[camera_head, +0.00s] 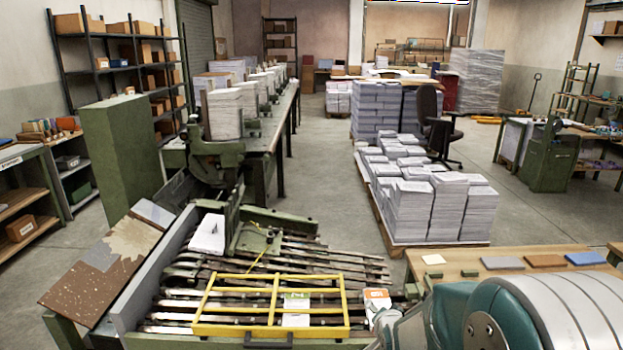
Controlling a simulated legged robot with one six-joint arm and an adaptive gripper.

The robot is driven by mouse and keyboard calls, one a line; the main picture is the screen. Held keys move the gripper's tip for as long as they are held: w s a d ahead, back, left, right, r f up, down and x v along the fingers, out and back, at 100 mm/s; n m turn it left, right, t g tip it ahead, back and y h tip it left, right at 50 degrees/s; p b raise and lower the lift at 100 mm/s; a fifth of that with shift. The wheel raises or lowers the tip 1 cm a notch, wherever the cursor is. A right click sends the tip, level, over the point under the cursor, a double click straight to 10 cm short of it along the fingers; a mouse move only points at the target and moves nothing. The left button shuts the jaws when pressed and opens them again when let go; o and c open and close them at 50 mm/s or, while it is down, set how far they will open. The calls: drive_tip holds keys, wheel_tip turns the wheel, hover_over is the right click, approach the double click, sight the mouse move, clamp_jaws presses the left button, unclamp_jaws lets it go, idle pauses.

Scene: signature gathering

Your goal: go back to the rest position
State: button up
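My arm (480,318), teal and pale grey, fills the bottom right corner in the head view. Its gripper cannot be made out in this frame, so I cannot see whether it holds anything. The gathering machine (190,270), with green metal parts and dark bars, lies in front of me. A yellow barred frame (276,279) sits over its near end. A white and green printed piece (296,318) shows through the frame, and a white and orange one (376,296) lies just right of it. A white stack (208,235) rests farther back on the machine.
A wooden table (460,262) with small coloured pads stands at the right, close to my arm. Paper stacks (465,210) on a pallet stand beyond it. A green cabinet (122,155) and shelves line the left. Open floor (330,200) lies between the machine and the pallet.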

drive_tip(key=s+r+n+g, duration=0.2)
drive_tip(key=s+r+n, duration=0.1)
drive_tip(key=s, duration=0.6)
drive_tip(key=s+r+n+g, duration=0.2)
drive_tip(key=s+r, duration=0.4)
drive_tip(key=s, duration=0.4)
drive_tip(key=s+r+n+g, duration=0.2)
drive_tip(key=s+r+n, duration=0.1)
drive_tip(key=s, duration=0.7)
drive_tip(key=shift+a+r+n, duration=0.15)
drive_tip(key=shift+r+n, duration=0.15)
drive_tip(key=shift+r, duration=0.6)
